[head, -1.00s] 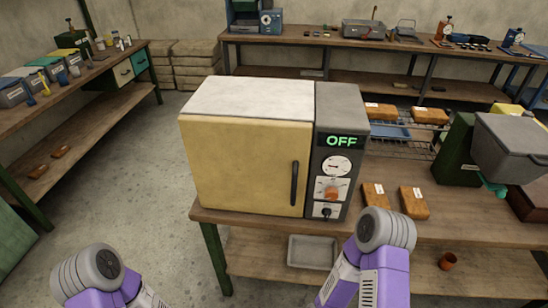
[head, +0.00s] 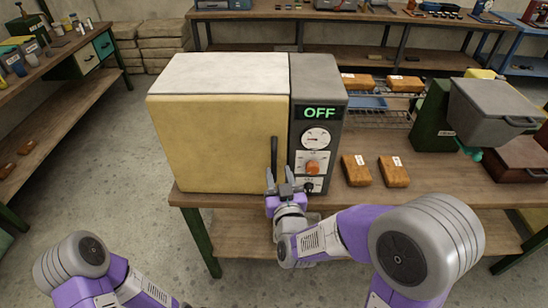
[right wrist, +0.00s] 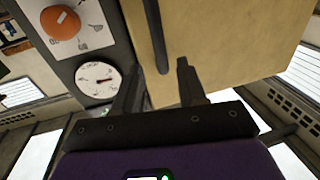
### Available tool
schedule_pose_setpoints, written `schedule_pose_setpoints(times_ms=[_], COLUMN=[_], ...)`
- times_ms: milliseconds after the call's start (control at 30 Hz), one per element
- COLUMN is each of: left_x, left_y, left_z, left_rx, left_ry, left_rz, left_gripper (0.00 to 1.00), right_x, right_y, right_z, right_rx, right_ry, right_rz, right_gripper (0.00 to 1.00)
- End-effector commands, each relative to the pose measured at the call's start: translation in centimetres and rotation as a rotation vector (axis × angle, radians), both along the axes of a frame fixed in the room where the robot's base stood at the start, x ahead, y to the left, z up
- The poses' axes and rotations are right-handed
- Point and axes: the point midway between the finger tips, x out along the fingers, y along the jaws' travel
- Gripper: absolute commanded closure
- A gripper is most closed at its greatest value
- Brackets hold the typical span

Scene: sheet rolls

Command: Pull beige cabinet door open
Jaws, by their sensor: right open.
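The beige cabinet door (head: 210,142) is shut on the front of a box-shaped oven with a pale top (head: 230,72). Its dark vertical handle (head: 274,152) is near the door's right edge. My right gripper (head: 280,178) is open at the handle's lower end. In the right wrist view the handle (right wrist: 153,35) lines up between the two open fingers (right wrist: 158,85), nearer the left one; I cannot tell whether they touch it. The door (right wrist: 225,35) also shows there. My left arm is at the lower left; its gripper is out of view.
The grey control panel (head: 318,75) beside the door has a green OFF display (head: 319,113), a dial (head: 315,138) and an orange knob (head: 313,167). Orange-brown blocks (head: 357,170) lie on the table to the right. Open floor (head: 110,150) is at the left.

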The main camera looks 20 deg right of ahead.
Motion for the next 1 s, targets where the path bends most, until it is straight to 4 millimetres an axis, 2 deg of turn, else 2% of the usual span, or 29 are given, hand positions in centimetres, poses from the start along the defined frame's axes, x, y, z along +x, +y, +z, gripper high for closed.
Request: schedule_pose_setpoints(times_ms=[233, 400, 533, 700, 933, 1000], left_x=[0.0, 0.0, 0.0, 0.0, 0.0, 0.0], left_y=[0.0, 0.0, 0.0, 0.0, 0.0, 0.0], left_z=[2.7, 2.0, 1.9, 1.9, 1.9, 1.9], left_rx=[0.000, 0.000, 0.000, 0.000, 0.000, 0.000], left_ry=[0.000, 0.000, 0.000, 0.000, 0.000, 0.000], left_rz=[0.000, 0.000, 0.000, 0.000, 0.000, 0.000], left_gripper=[0.57, 0.57, 0.57, 0.57, 0.57, 0.57], right_x=[2.2, 5.0, 6.4, 7.1, 7.1, 7.1], right_y=[-0.2, -0.4, -0.5, -0.6, -0.6, -0.6], right_z=[0.2, -0.2, -0.2, -0.2, -0.1, -0.1], right_rx=[-0.003, -0.001, -0.001, 0.000, 0.000, 0.000], right_ry=[0.006, 0.002, 0.004, 0.005, 0.005, 0.005], right_rz=[0.001, 0.002, 0.002, 0.003, 0.003, 0.003], right_gripper=[0.59, 0.59, 0.59, 0.59, 0.59, 0.70])
